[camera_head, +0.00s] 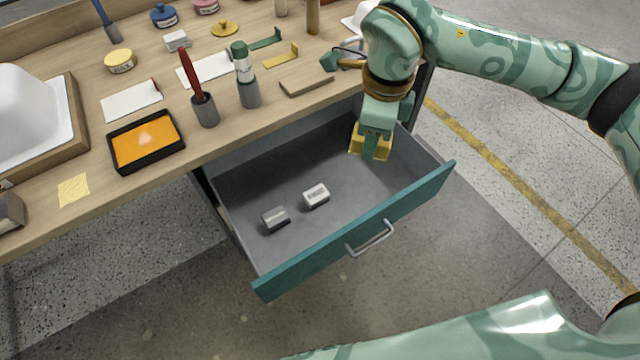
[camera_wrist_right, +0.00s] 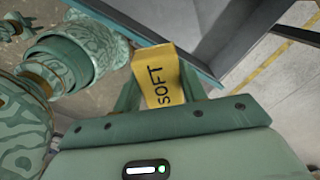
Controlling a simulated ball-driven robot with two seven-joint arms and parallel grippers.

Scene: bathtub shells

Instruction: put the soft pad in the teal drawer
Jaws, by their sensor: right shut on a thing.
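The soft pad (camera_head: 356,143) is a yellow block; in the right wrist view (camera_wrist_right: 158,72) it bears the word SOFT. My right gripper (camera_head: 373,146) is shut on it, pointing down over the back right part of the teal drawer. The wrist view shows the pad between the two fingers (camera_wrist_right: 160,92). The teal drawer (camera_head: 350,235) is pulled open, with a grey inside and a metal handle. I cannot tell whether the pad touches the drawer floor.
The wooden desk (camera_head: 235,128) above holds an orange-filled black tray (camera_head: 146,142), a grey holder (camera_head: 204,109) and several tools.

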